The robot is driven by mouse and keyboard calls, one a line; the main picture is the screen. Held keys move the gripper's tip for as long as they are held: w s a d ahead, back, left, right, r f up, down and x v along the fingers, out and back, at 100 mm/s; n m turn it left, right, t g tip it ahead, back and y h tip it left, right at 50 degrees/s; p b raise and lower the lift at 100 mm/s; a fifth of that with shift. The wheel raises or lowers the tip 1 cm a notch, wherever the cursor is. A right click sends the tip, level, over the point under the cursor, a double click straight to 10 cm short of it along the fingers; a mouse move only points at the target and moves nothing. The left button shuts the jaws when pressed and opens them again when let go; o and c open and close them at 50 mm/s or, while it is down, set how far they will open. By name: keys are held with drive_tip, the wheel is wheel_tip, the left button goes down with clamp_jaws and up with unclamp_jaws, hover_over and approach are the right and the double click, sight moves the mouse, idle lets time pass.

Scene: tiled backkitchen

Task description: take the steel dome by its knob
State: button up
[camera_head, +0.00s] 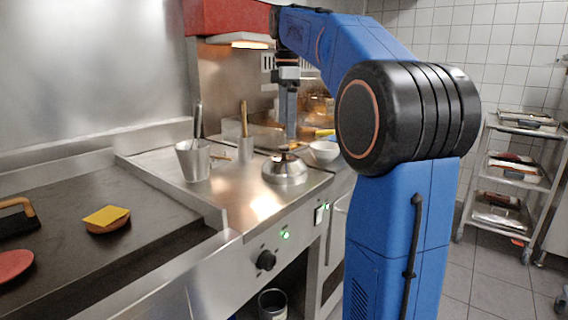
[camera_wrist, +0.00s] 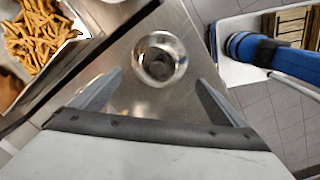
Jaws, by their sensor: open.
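The steel dome (camera_head: 284,172) stands on the steel counter near its front edge, with a dark knob (camera_head: 284,154) on top. My gripper (camera_head: 291,136) points down just above the knob, and the exact gap is hard to judge in the head view. In the wrist view the shiny round dome (camera_wrist: 177,52) lies ahead, with its dark knob (camera_wrist: 158,65) at its middle. My gripper's two grey fingers (camera_wrist: 159,78) are spread wide to either side, with nothing held between them.
A white bowl (camera_head: 324,152) stands close behind the dome at the right. Steel pots with utensils (camera_head: 193,161) stand to the left. A tray of fries (camera_wrist: 38,35) shows at the wrist view's upper left. A griddle (camera_head: 150,205) fills the left.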

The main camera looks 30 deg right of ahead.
sight(285, 147)
drive_tip(key=shift+w+f, duration=0.15)
drive_tip(key=shift+f, duration=2)
drive_tip(key=shift+w+f, duration=0.15)
drive_tip(key=shift+f, duration=2)
drive_tip(key=shift+a, duration=0.1)
drive_tip(key=c, duration=1.3)
